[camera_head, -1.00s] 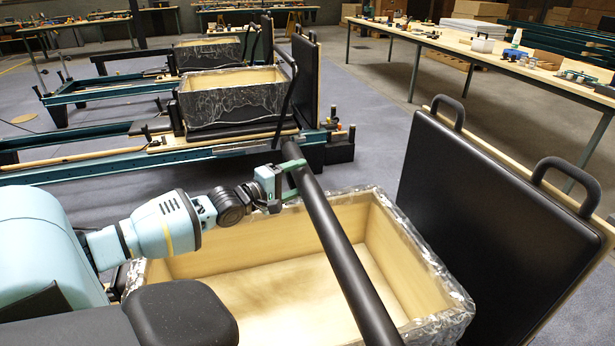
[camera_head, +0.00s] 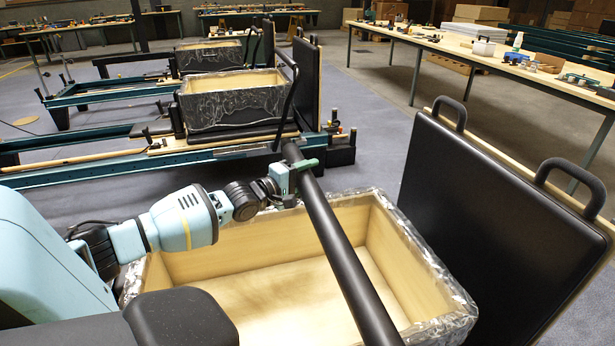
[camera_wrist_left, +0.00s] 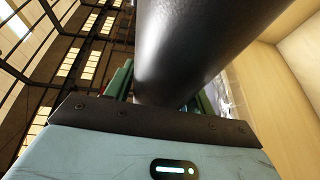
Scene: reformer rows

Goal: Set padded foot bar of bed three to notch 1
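The padded foot bar (camera_head: 335,245) is a thick black tube slanting across the near open wooden box, from its upper end near the far rim to the bottom of the head view. My left gripper (camera_head: 297,167) is at the bar's upper part, with a green finger reaching across it. In the left wrist view the bar (camera_wrist_left: 190,45) lies between the green fingers (camera_wrist_left: 165,95), which show on both sides of it. They look open around it; firm contact cannot be made out. The bar's notches are not visible. My right gripper is not in view.
The near box (camera_head: 420,262) has a wrapped rim and stands under the bar. A black padded board with handles (camera_head: 490,220) leans at its right. Other reformer beds with teal rails (camera_head: 220,152) stand behind. A long table (camera_head: 470,55) is at the back right. Grey floor lies between.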

